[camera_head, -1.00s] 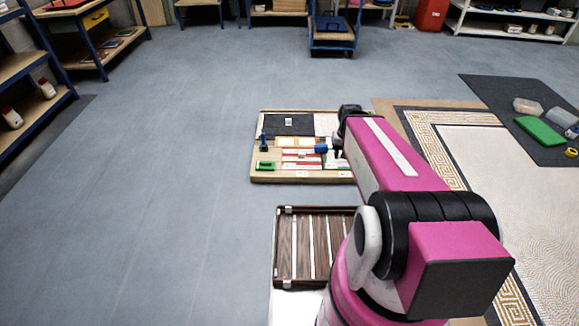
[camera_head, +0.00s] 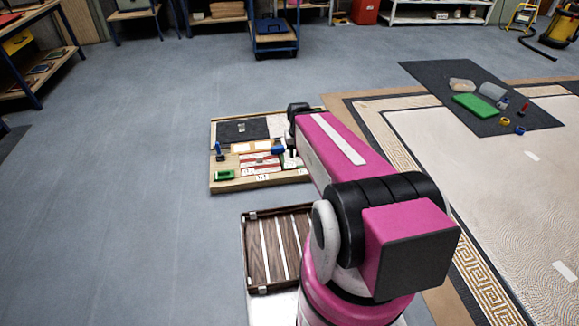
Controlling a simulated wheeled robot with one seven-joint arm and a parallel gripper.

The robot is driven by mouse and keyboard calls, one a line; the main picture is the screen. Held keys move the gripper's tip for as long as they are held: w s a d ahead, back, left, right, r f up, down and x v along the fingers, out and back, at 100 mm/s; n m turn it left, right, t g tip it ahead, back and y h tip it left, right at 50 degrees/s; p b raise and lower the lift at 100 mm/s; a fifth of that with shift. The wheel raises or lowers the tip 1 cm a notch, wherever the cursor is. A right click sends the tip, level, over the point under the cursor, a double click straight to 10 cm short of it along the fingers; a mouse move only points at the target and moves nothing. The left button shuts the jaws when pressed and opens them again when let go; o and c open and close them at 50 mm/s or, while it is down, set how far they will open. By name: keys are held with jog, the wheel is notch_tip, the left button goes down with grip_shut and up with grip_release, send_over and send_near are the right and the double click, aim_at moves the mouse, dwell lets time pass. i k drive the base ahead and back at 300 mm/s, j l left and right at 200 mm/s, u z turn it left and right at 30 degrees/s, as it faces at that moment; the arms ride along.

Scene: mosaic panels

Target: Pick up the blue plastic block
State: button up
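No blue plastic block can be made out for certain. A small blue piece (camera_head: 278,149) shows on or just above the wooden board (camera_head: 225,187), beside the end of my arm. I cannot tell whether it is loose or touched by my gripper. Another blue piece (camera_head: 219,150), tall and thin, stands at the board's left side. A small blue item (camera_head: 520,130) lies on the dark mat at right. My gripper (camera_head: 290,155) is over the board's right part, small and largely hidden by my pink arm. Its fingers are not clear.
A brown slatted tray (camera_head: 250,262) lies in front of the board. The dark mat (camera_head: 425,80) at right carries a green block (camera_head: 478,106), clear containers and small items. A patterned panel (camera_head: 500,185) covers the right floor. The grey floor at left is open.

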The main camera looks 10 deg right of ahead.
aim_at(280, 150)
jog(key=z, duration=0.4)
jog(key=i+j+z, duration=0.1)
jog(key=z, duration=0.35)
jog(key=j+z, duration=0.1)
jog(key=z, duration=0.3)
jog(key=i+j+z, duration=0.1)
jog(key=z, duration=0.3)
jog(key=i+j, duration=0.1)
jog(key=j, duration=0.55)
jog(key=i+j, duration=0.1)
jog(key=j, duration=0.55)
jog(key=z, duration=0.05)
